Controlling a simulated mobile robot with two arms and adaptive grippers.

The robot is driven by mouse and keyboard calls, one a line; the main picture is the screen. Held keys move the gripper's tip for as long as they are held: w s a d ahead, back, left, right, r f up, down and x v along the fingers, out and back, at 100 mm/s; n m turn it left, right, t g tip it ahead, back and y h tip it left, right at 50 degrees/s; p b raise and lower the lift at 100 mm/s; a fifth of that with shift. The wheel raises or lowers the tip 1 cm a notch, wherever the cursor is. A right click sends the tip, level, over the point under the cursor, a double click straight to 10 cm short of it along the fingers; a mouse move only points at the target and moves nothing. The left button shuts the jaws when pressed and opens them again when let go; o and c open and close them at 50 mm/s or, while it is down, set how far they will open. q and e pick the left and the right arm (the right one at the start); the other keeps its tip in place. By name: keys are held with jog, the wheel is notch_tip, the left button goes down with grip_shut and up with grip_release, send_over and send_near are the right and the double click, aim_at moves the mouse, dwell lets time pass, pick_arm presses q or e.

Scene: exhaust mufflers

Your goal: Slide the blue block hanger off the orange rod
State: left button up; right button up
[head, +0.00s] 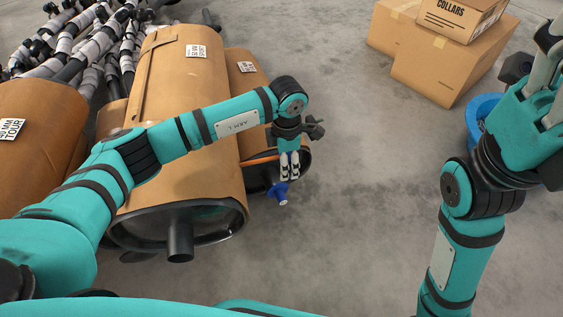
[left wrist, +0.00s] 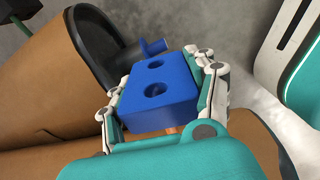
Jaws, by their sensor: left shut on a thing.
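The blue block hanger (left wrist: 160,104) is a block with two round holes; it sits between the fingers of my left gripper (left wrist: 165,95) in the left wrist view. In the head view, my left gripper (head: 289,168) points down and is shut on the hanger, whose lower blue part (head: 279,193) shows below the fingertips. A short orange piece of the rod (head: 262,158) shows left of the fingers; a bit of orange (left wrist: 173,130) also shows just under the block. How far the rod runs into the block is hidden. My right gripper (head: 545,75) is partly cut off at the upper right.
Large brown-wrapped mufflers (head: 185,95) with dark end rims lie at left and behind my left gripper. Grey and black pipes (head: 100,50) are piled behind them. Cardboard boxes (head: 435,60) and a blue round object (head: 480,110) stand at right. The middle floor (head: 360,190) is clear.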

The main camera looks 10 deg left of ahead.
pick_arm(q)
jog(key=shift+w+d+b, duration=0.3)
jog(key=shift+d, duration=0.4)
jog(key=shift+w+d+b, duration=0.25)
jog(key=shift+w+d, duration=0.05)
jog(key=shift+d, duration=0.35)
